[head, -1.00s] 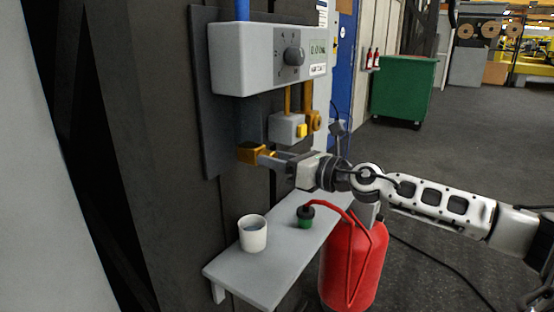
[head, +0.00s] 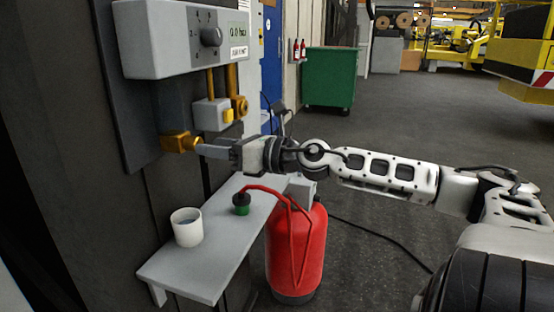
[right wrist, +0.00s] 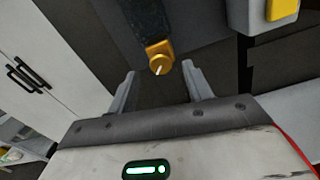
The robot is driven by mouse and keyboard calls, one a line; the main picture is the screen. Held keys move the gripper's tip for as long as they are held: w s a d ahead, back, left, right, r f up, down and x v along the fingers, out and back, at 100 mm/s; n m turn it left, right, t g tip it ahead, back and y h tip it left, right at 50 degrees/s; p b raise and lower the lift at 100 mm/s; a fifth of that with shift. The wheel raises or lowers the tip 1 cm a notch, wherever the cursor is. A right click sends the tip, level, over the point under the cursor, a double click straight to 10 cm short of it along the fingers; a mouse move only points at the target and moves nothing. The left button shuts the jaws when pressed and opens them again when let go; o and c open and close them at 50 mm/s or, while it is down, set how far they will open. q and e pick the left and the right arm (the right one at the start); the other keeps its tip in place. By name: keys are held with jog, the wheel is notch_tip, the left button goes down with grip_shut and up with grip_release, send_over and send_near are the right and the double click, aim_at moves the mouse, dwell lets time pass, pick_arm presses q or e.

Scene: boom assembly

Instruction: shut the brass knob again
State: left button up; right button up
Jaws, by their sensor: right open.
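The brass knob (head: 178,142) sits at the lower end of a dark vertical pipe on the wall panel. In the right wrist view the knob (right wrist: 159,65) shows face-on with a pale line on its face. My right gripper (head: 203,150) reaches it from the right, its fingertips close to the knob. In the right wrist view the two fingers of the right gripper (right wrist: 158,74) are spread apart, with the knob between and beyond their tips. Contact cannot be told. My left gripper is out of view.
A grey control box (head: 160,52) with a dial hangs above; a small box (head: 208,114) with a yellow button sits beside the knob. Below are a shelf (head: 190,277), a white cup (head: 186,227) and a red cylinder (head: 298,250). Open floor lies right.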

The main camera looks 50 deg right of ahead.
pick_arm(q)
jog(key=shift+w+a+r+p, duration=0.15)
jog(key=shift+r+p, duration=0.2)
jog(key=shift+p, duration=0.65)
pick_arm(e)
jog(key=v, duration=1.2)
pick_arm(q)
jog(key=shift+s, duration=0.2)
